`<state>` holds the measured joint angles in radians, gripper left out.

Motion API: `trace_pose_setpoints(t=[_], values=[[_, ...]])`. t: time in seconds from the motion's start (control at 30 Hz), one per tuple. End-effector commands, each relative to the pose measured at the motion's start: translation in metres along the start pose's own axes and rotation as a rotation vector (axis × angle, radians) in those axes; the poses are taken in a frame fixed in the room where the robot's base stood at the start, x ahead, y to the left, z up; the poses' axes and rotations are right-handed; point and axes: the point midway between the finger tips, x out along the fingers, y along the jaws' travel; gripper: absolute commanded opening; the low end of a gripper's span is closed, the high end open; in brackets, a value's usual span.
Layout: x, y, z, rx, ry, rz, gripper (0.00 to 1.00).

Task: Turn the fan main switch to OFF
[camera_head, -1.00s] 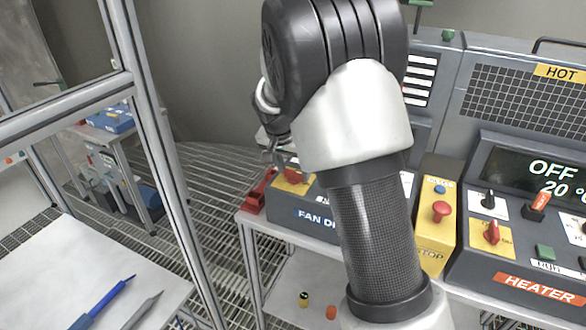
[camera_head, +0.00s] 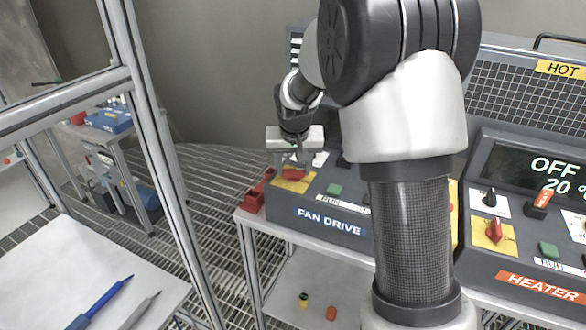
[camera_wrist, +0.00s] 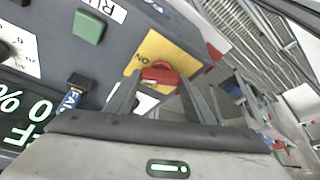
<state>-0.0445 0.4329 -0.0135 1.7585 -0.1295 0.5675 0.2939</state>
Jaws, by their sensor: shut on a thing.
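The fan main switch is a red rotary handle (camera_wrist: 160,76) on a yellow plate (camera_wrist: 152,46) with ON lettering beside it in the wrist view. It sits at the left end of the grey FAN DRIVE box (camera_head: 348,238). In the head view the red handle (camera_head: 293,173) shows just under my gripper (camera_head: 293,166), partly covered. In the wrist view my gripper's two fingers (camera_wrist: 160,88) stand on either side of the handle and are shut on it. The handle lies roughly crosswise in that view. Its exact setting is hard to read.
A green button (camera_head: 334,189) sits right of the switch. The HEATER box (camera_head: 500,262) with a red switch (camera_head: 494,231) stands to the right. A red bracket (camera_head: 257,191) is at the table's left edge. A metal frame post (camera_head: 160,150) rises at left.

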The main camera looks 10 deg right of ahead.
Motion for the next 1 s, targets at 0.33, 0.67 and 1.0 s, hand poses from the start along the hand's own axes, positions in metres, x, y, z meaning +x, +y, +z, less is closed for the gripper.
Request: trace_pose_setpoints(t=[0.33, 0.67, 1.0], values=[[0.0, 0.0049, -0.0012, -0.295, 0.0, -0.126, 0.26], [0.0005, 0.0062, -0.0021, -0.585, 0.0, -0.247, 0.26], [0.0005, 0.0064, -0.0038, -0.851, 0.001, -0.355, 0.26]])
